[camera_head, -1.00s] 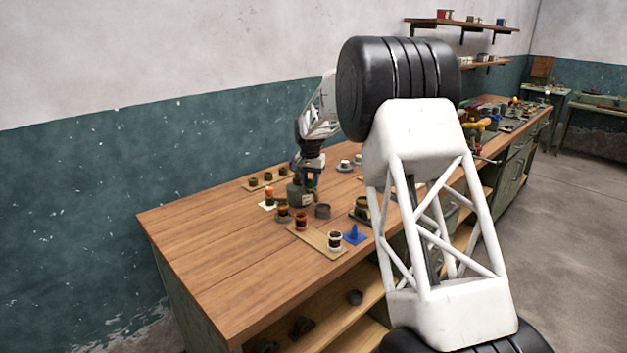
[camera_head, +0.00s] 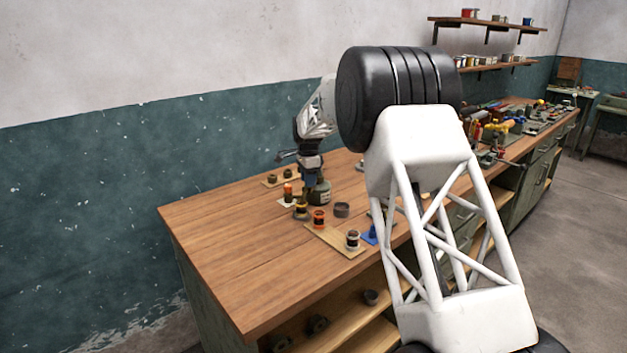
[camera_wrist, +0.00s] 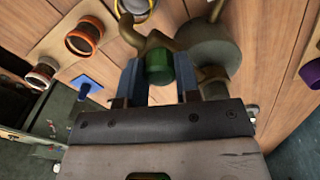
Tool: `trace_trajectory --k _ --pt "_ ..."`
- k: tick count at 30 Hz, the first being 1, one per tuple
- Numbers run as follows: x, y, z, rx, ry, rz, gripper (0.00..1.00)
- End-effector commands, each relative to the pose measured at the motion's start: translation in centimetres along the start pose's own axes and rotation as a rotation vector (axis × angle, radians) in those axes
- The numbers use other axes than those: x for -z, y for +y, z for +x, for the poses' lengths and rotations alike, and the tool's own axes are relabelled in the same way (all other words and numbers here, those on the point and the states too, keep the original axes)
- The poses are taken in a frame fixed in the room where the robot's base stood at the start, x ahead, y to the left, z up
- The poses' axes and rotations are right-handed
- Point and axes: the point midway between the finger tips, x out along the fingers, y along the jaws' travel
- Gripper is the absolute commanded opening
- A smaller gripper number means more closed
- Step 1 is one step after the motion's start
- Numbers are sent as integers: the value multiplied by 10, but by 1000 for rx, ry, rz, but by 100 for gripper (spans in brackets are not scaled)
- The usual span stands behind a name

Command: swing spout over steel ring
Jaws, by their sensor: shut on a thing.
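A squat grey-green pot (camera_head: 320,195) stands on the bench; its round top (camera_wrist: 208,48) shows in the wrist view. A curved brass spout (camera_wrist: 155,40) is beside it. My gripper (camera_wrist: 159,80) has its blue fingers shut on a green grip (camera_wrist: 158,68) near the spout. In the head view my gripper (camera_head: 311,184) is just left of the pot. A plain grey ring-shaped cup (camera_head: 342,209) stands in front of the pot, perhaps the steel ring. A pale-rimmed ring (camera_wrist: 136,7) is at the wrist view's top. I cannot tell what lies below the spout's outlet.
An orange ring (camera_head: 319,217) and a dark-and-white jar (camera_head: 352,238) stand along a pale board. Small dark cups (camera_head: 287,175) stand at the back. The bench's left part is clear.

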Motion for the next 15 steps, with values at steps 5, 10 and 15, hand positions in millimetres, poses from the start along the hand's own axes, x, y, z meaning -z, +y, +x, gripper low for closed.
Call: trace_trajectory --k 5,10,15 --pt "-4 -4 0 0 0 62 0" --pt "-5 -6 0 0 0 86 0" --pt "-5 -6 0 1 0 88 0"
